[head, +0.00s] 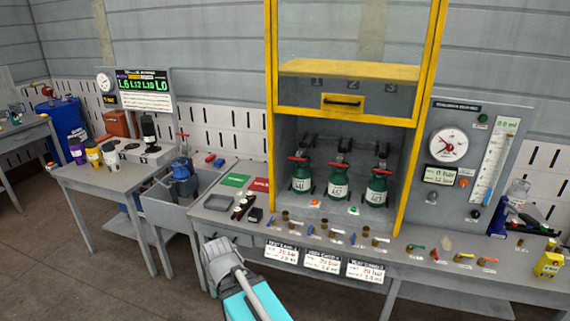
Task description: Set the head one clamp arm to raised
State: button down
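Three green cylinders stand in a row inside the yellow-framed bay: a left one (301,179), a middle one (338,184) and a right one (377,188). Each has a red part at its top. The red part on the left cylinder (298,158) may be the clamp arm of head one, under the faint number 1 on the yellow-edged guard (343,102). I cannot tell whether it is raised or lowered. The guard is above the cylinders, leaving the bay front open. Part of my arm shows at the bottom, below the bench; no gripper fingers show.
Small valves and brass fittings line the bench front (409,260). A gauge panel (466,165) stands right of the bay. At left are a sink (190,198), a side table (82,180) with bottles, and a blue drum (62,125). Open floor lies at lower left.

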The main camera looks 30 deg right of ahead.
aim_at(302, 152)
jog(key=z, duration=0.3)
jog(key=i, duration=0.85)
jog(key=z, duration=0.8)
